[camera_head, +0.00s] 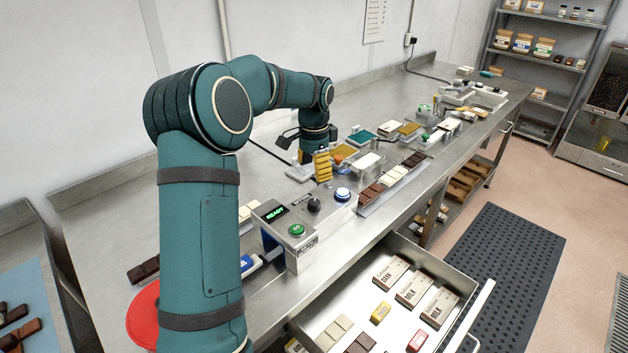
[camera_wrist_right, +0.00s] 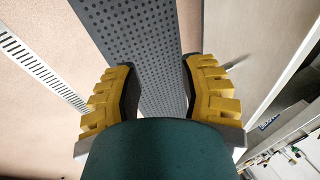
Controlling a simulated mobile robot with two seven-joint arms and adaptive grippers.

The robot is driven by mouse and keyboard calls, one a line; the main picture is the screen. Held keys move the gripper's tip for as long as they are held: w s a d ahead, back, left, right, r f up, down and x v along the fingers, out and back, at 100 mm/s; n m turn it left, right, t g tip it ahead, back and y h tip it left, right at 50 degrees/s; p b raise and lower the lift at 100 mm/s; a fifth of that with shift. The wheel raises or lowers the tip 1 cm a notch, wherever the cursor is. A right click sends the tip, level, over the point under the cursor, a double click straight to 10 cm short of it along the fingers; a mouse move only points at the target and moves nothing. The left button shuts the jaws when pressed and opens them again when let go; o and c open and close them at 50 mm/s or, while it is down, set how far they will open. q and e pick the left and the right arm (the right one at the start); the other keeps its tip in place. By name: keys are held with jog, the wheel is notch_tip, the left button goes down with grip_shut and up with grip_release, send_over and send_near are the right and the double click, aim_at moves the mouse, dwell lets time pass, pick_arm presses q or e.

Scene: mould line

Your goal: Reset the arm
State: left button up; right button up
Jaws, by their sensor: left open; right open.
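My left arm reaches in from the left in the head view, its teal links crossing over the steel bench (camera_head: 345,245). My left gripper (camera_head: 312,170) points down over the bench behind the control box (camera_head: 290,235); its yellow finger shows and the rest is partly hidden. It is open, and I see nothing held in it. My right gripper (camera_wrist_right: 158,90) shows in the right wrist view with its two yellow fingers wide apart. It is open and empty above the floor and the dark perforated mat (camera_wrist_right: 130,35). The right arm is not in the head view.
An open drawer (camera_head: 470,318) with cartons and chocolate bars juts out at the front. Chocolate bars (camera_head: 395,180) and mould trays (camera_head: 362,136) stand along the bench. A red disc (camera_head: 143,318) lies beside my left arm. A shelf rack (camera_head: 548,50) stands at the back right.

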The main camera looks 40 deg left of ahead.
pick_arm(q)
jog(key=shift+r, duration=0.25)
dwell(0.4)
